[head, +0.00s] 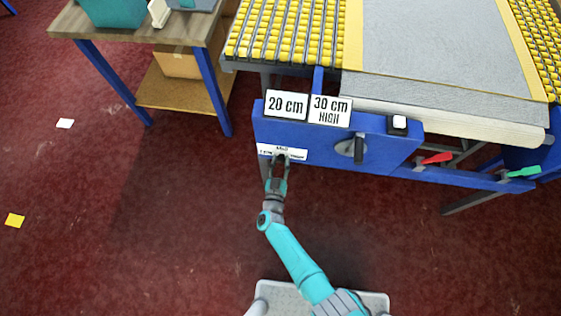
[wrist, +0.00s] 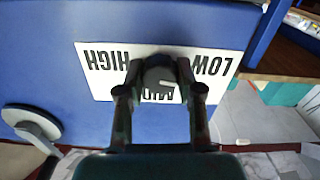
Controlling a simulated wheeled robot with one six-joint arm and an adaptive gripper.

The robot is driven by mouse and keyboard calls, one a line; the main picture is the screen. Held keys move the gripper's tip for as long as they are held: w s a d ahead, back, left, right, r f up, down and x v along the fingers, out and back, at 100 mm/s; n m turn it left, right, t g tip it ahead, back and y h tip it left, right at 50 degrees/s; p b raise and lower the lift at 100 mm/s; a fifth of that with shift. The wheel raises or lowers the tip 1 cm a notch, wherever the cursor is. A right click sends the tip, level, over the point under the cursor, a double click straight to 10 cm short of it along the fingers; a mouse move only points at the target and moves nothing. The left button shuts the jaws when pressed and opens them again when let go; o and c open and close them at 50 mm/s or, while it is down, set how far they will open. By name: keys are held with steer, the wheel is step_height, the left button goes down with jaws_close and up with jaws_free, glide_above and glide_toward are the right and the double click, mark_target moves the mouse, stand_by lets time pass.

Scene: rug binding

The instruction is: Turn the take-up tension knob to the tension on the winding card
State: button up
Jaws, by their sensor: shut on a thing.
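The dark take-up tension knob (wrist: 161,74) sits on a white scale plate (wrist: 100,73), with HIGH at left, MID below and LOW at right, lettered upside down in the wrist view. My gripper (wrist: 160,80) is shut on the knob, one finger on each side; it also shows in the head view (head: 281,160). A small pale mark shows on the knob's face near MID, but its exact direction is hard to tell. The winding card (head: 330,111) on the blue panel (head: 385,145) reads 30 cm HIGH.
A 20 cm card (head: 286,104) stands left of the winding card. A dark-handled lever (head: 358,150) is right of the knob, with a white button (head: 399,122) above it. Red (head: 437,158) and green (head: 523,172) handles lie farther right. A bench (head: 150,38) stands at upper left.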

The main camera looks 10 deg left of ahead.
steer(key=m, duration=0.4)
steer(key=shift+m, duration=0.3)
steer(key=m, duration=0.4)
steer(key=shift+m, duration=0.3)
steer(key=m, duration=0.3)
steer(key=shift+m, duration=0.3)
steer(key=m, duration=1.2)
steer(key=shift+m, duration=0.3)
steer(key=m, duration=0.4)
steer(key=shift+f+m, duration=0.1)
steer(key=shift+m, duration=2.3)
